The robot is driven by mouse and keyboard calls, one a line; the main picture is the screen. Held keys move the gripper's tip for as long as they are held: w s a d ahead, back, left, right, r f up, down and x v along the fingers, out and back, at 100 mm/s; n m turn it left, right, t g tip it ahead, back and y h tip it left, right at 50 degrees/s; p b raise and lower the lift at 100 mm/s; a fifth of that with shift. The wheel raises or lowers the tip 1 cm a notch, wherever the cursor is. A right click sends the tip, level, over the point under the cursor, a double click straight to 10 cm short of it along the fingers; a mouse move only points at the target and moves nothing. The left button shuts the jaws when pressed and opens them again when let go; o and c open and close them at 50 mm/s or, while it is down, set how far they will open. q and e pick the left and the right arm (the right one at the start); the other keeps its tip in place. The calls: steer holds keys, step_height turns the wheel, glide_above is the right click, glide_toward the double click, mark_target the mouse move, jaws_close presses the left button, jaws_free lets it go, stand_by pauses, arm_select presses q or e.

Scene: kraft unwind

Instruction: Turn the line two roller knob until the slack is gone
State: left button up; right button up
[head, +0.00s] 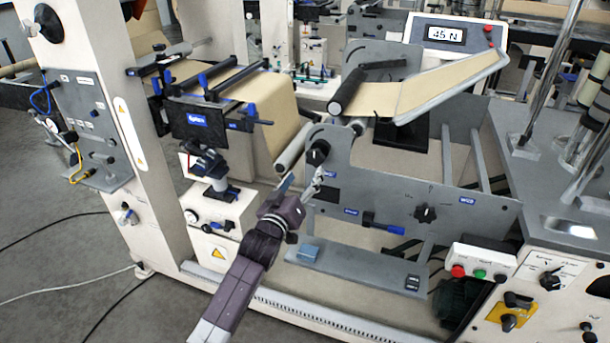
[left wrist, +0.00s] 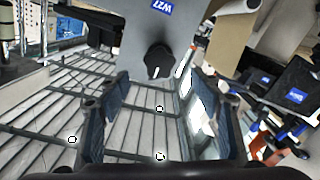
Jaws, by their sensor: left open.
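A black round knob (head: 318,152) sits at the upper left of the grey side panel (head: 385,185). A second black knob (head: 425,213) is lower right on the same panel. I cannot read which one is labelled line two. My left gripper (head: 302,186) is open and empty, just below and in front of the upper-left knob. In the left wrist view, a black knob (left wrist: 158,60) with a white mark lies beyond the open fingers (left wrist: 160,115), apart from them. Brown kraft web (head: 425,92) runs over the rollers. My right gripper is out of view.
A display (head: 444,35) reads 45 N. A black screen (head: 198,120) on a stand is left of the panel. A button box (head: 480,262) stands at right.

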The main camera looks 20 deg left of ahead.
mark_target(314, 159)
arm_select(q)
steer(key=w+b, duration=0.6)
steer(key=w, duration=0.2)
steer(key=shift+w+d, duration=0.15)
steer(key=shift+w, duration=0.2)
steer(key=shift+w+r, duration=0.1)
steer(key=shift+w, duration=0.55)
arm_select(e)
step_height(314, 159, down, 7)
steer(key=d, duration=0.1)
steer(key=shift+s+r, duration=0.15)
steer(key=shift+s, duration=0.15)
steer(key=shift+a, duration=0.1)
